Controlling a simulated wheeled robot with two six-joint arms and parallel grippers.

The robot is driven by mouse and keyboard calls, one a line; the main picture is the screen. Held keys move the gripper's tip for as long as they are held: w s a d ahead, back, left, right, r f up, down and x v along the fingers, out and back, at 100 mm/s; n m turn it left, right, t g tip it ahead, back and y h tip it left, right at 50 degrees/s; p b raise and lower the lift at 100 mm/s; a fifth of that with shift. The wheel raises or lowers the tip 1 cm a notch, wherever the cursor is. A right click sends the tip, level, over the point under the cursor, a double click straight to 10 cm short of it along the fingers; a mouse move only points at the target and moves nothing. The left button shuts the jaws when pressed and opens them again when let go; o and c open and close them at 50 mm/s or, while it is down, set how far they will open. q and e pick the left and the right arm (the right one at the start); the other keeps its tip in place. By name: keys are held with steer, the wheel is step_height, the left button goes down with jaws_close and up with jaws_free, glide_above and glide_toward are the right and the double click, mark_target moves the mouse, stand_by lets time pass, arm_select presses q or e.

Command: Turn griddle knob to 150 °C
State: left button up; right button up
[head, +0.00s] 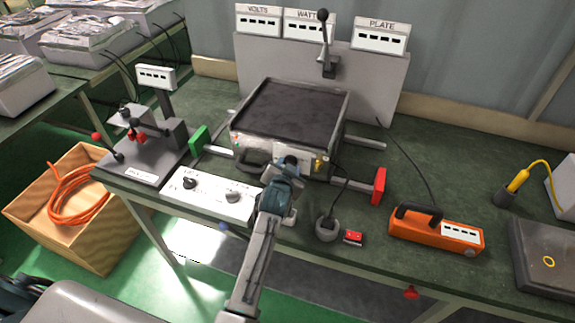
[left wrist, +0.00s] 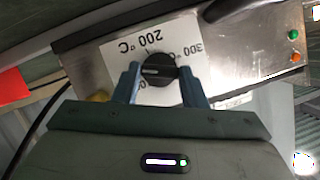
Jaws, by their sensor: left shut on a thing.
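The griddle (head: 295,115) stands on the green bench, with a dark flat plate and a steel front. Its black knob (left wrist: 157,70) shows in the left wrist view on a white dial label (left wrist: 205,60) reading 200 °C and 300 °C, which appears upside down there. My left gripper (left wrist: 156,82) is shut on the knob, one blue-grey finger on each side. The 150 °C mark cannot be read. My right gripper does not show.
A white panel with two knobs (head: 212,193) lies left of my arm. A red block (head: 379,185), a grey ring (head: 327,229), a small red item (head: 353,237) and an orange meter (head: 436,234) are to the right. Digital displays (head: 381,36) stand behind the griddle.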

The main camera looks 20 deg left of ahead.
arm_select(q)
steer(key=shift+m+y, duration=0.3)
stand_by(0.4)
steer(key=o, duration=1)
